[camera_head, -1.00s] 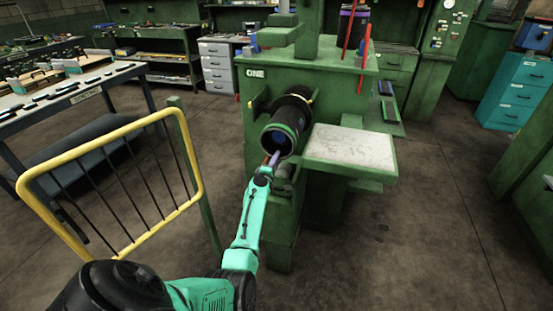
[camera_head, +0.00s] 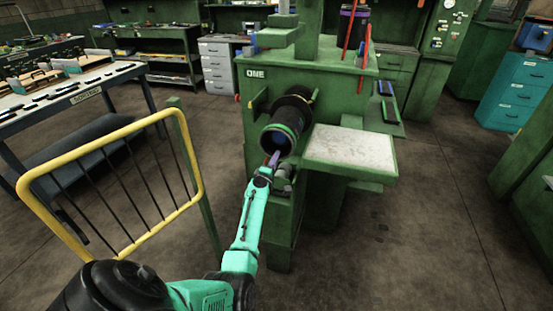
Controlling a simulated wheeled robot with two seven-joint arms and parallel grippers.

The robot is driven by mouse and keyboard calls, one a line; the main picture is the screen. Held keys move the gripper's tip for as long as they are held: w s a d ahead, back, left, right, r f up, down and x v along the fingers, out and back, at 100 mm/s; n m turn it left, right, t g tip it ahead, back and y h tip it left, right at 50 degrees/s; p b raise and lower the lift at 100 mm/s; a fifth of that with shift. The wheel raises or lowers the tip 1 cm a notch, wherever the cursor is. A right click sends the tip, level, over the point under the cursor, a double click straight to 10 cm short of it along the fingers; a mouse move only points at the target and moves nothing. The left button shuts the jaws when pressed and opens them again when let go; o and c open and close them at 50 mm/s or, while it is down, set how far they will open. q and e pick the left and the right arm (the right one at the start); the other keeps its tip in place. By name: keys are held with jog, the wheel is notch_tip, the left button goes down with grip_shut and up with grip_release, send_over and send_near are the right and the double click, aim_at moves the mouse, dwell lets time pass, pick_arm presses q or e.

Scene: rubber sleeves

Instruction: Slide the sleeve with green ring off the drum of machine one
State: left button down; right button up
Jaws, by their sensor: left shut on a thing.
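The black sleeve with a green ring (camera_head: 291,124) sits on the side of machine one (camera_head: 327,84), which has a "ONE" label. Its open near end faces me and tilts down to the left, with the ring close to that end. The drum is largely hidden by the sleeve. My left gripper (camera_head: 274,160) comes up from below and is shut at the lower edge of the sleeve's open end. Its fingertips are small and partly hidden, so the exact grip is hard to see. My right gripper is out of view.
A pale-topped side table (camera_head: 350,150) juts from the machine just right of the sleeve. A yellow barred gate (camera_head: 110,135) stands to the left. A workbench (camera_head: 75,100) is behind it. The floor at the right front is clear.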

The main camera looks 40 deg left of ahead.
pick_arm(q)
jog(key=shift+p+v, duration=0.45)
jog(key=shift+v, duration=0.95)
jog(key=shift+r, duration=0.1)
jog(key=c, duration=0.8)
grip_release()
jog(key=shift+s, duration=0.1)
jog(key=shift+c, duration=0.2)
jog(key=shift+o, duration=0.2)
jog(key=shift+d+f, duration=0.1)
jog(key=shift+f, duration=0.1)
jog(key=shift+r, duration=0.1)
